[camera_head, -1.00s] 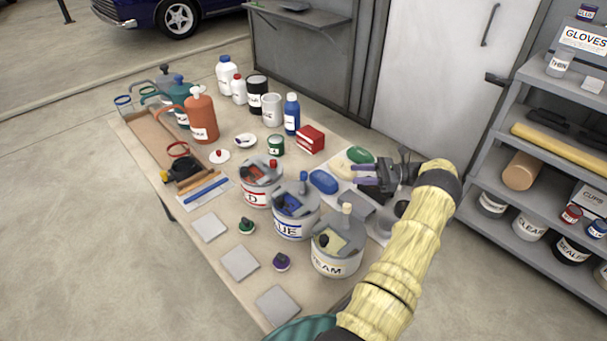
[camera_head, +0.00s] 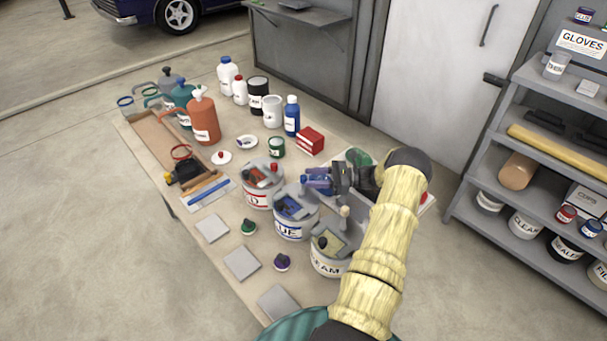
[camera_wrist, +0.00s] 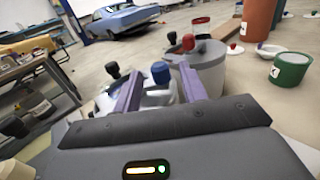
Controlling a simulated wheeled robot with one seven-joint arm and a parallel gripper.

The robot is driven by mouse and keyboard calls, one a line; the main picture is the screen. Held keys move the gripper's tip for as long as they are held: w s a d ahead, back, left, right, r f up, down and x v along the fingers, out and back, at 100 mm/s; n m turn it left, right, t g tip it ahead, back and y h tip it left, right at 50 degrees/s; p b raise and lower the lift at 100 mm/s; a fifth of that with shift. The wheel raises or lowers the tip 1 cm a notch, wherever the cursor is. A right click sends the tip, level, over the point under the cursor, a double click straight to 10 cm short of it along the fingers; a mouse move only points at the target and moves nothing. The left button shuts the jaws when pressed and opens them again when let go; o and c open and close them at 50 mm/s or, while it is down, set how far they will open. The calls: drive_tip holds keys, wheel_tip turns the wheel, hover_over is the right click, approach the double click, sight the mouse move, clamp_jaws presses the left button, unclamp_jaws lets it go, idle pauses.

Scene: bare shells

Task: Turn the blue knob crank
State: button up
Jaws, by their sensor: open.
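The blue can (camera_head: 296,228) stands in the middle of a row of three cans, with a blue knob (camera_head: 303,181) upright on its lid crank. In the wrist view the blue knob (camera_wrist: 160,72) appears between my finger tips, with a black knob (camera_wrist: 112,70) to its left. My gripper (camera_head: 312,181) is open and empty, its purple fingers reaching from the right close to the blue knob. In the wrist view my gripper (camera_wrist: 161,78) has a finger on each side of the knob; I cannot tell whether either touches it.
The red can (camera_head: 256,194) with its red knob (camera_wrist: 188,42) stands just beyond the blue can. The cream can (camera_head: 328,262) stands nearer, partly under my arm. Bottles and an orange jug (camera_head: 203,118) stand farther back. Grey tiles (camera_head: 242,263) lie along the table's left side.

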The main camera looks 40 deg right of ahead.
sight(304, 176)
drive_tip(key=x, duration=0.3)
drive_tip(key=shift+w+a+p, duration=0.15)
drive_tip(key=shift+a+p, duration=0.1)
drive_tip(key=shift+p, duration=0.1)
drive_tip(key=shift+c, duration=0.4)
clamp_jaws()
drive_tip(key=shift+d, duration=0.1)
drive_tip(key=shift+r+m+t+h, duration=0.1)
drive_tip(key=shift+m+t+h, duration=0.2)
drive_tip(key=shift+s+d+r+m+t+h+p, duration=0.1)
drive_tip(key=shift+s+m+t+h+p, duration=0.1)
drive_tip(key=shift+m+t+h+p, duration=0.2)
drive_tip(key=shift+s+d+m+t+h+p, duration=0.15)
drive_tip(key=shift+m+t+h+p, duration=0.15)
drive_tip(key=shift+t+p, duration=0.2)
drive_tip(key=shift+s+d+m+t+h+p, duration=0.1)
drive_tip(key=shift+s+m+t+h+p, duration=0.1)
drive_tip(key=shift+m+t+h+p, duration=0.5)
drive_tip(key=shift+s+d+m+t+h+p, duration=0.1)
drive_tip(key=shift+s+m+t+h+p, duration=0.15)
drive_tip(key=shift+m+t+h, duration=0.5)
drive_tip(key=shift+s+d+m+t+h+p, duration=0.2)
drive_tip(key=shift+m+h+p, duration=0.25)
drive_tip(key=shift+h, duration=0.6)
drive_tip(key=shift+a, duration=0.1)
